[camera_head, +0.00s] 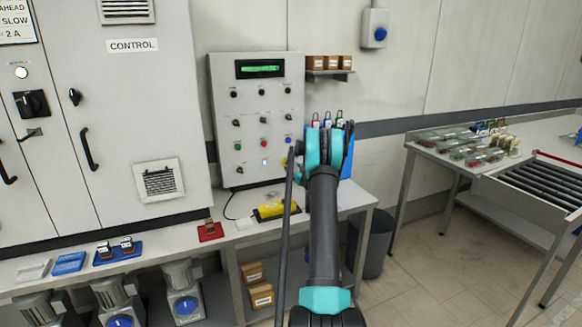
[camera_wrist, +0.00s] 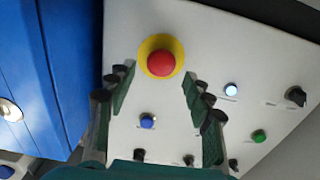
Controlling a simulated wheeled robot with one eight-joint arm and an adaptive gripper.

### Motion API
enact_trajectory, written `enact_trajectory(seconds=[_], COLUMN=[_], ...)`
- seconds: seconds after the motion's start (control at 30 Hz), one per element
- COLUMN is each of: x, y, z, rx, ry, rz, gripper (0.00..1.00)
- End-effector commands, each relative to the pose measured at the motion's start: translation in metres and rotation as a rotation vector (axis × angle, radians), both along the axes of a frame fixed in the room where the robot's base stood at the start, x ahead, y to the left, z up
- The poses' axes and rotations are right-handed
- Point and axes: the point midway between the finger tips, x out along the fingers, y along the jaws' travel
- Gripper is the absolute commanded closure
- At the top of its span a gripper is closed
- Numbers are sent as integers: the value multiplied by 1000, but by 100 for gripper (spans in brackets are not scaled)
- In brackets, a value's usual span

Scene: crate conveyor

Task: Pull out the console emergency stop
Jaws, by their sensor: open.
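The console emergency stop (camera_wrist: 161,63) is a red mushroom button on a yellow round collar. It sits on the light grey console face, which shows in the wrist view (camera_wrist: 215,55) and as an upright panel in the head view (camera_head: 270,100). My gripper (camera_wrist: 158,80) is open, one finger to each side, with the button just beyond and between the fingertips. No contact with the button is visible. In the head view my arm hides most of the button, and only a bit of yellow shows at its left. Whether the button is pressed in I cannot tell.
On the console a blue button (camera_wrist: 147,121), a lit white button (camera_wrist: 231,89), a green button (camera_wrist: 258,136) and a black knob (camera_wrist: 296,96) lie close by. A blue body (camera_wrist: 45,75) stands at the left in the wrist view. A bench (camera_head: 240,240) lies below the console.

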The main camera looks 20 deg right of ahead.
Motion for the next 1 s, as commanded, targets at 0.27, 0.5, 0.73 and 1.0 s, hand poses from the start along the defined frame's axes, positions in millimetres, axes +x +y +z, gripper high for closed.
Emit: enact_trajectory(seconds=[0.27, 0.5, 0.73, 1.0], x=[31, 36, 35, 35], y=[1, 1, 2, 2], z=[0, 0, 0, 0], rx=[0, 0, 0, 0], ry=[0, 0, 0, 0], rz=[1, 1, 1, 1], gripper=[48, 48, 62, 96])
